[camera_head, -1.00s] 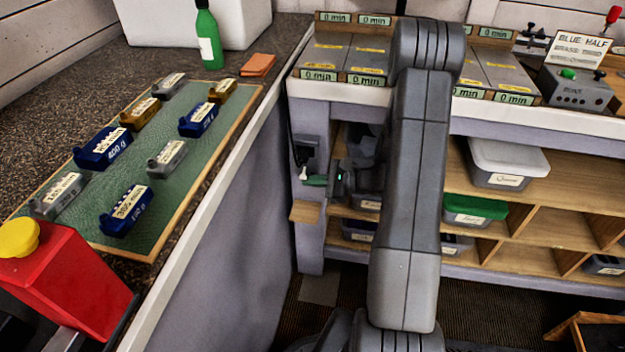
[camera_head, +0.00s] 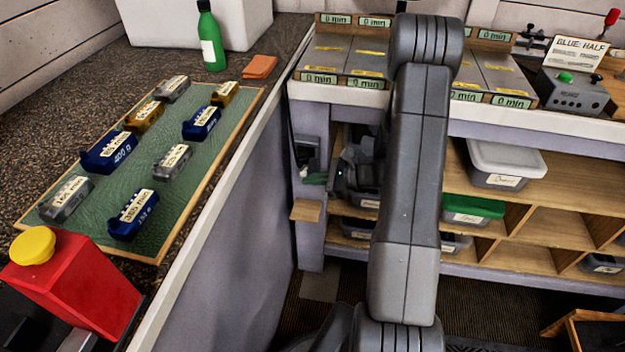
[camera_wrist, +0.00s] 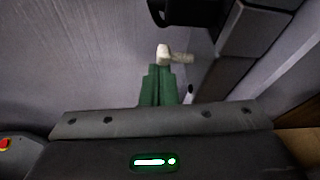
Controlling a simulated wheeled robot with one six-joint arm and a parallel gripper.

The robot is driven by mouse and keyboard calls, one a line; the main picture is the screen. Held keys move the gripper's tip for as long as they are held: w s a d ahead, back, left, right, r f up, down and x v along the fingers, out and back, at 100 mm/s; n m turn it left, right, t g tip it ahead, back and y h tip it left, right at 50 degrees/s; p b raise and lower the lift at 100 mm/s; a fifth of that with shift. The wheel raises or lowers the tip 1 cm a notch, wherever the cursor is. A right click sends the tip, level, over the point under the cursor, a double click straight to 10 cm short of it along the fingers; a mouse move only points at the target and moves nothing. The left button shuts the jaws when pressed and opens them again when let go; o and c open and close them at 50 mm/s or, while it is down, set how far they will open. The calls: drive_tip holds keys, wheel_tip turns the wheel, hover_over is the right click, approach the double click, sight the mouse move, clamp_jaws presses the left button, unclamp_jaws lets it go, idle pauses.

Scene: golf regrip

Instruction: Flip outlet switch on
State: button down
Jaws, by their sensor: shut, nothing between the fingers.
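The outlet (camera_head: 305,148) is a dark box on the lilac end panel of the bench, left of my arm in the head view. A small pale switch lever (camera_head: 303,171) shows at its lower part. My gripper (camera_head: 305,178) has green fingers, shut and empty, pointing left at the lever. In the wrist view the shut fingers (camera_wrist: 160,70) end right at the pale lever (camera_wrist: 174,56), which overlaps their tips. I cannot tell whether they touch. A dark part of the outlet (camera_wrist: 185,12) shows above. The lever's on or off position is unclear.
A small wooden ledge (camera_head: 306,210) juts out below my gripper. Shelves with bins, one green-lidded (camera_head: 473,208), lie to the right. The bench top (camera_head: 560,120) overhangs above. A counter with a green mat (camera_head: 185,190) stands at left. My arm hides part of the shelves.

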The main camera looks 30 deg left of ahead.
drive_tip(key=shift+r, duration=0.25)
drive_tip(key=shift+w+a+r+p, duration=0.15)
drive_tip(key=shift+r+p, duration=0.35)
drive_tip(key=shift+r, duration=0.4)
drive_tip(key=f+p+v, duration=0.1)
drive_tip(key=v, duration=1.2)
drive_tip(key=shift+d, duration=0.5)
drive_tip(key=shift+r, duration=0.1)
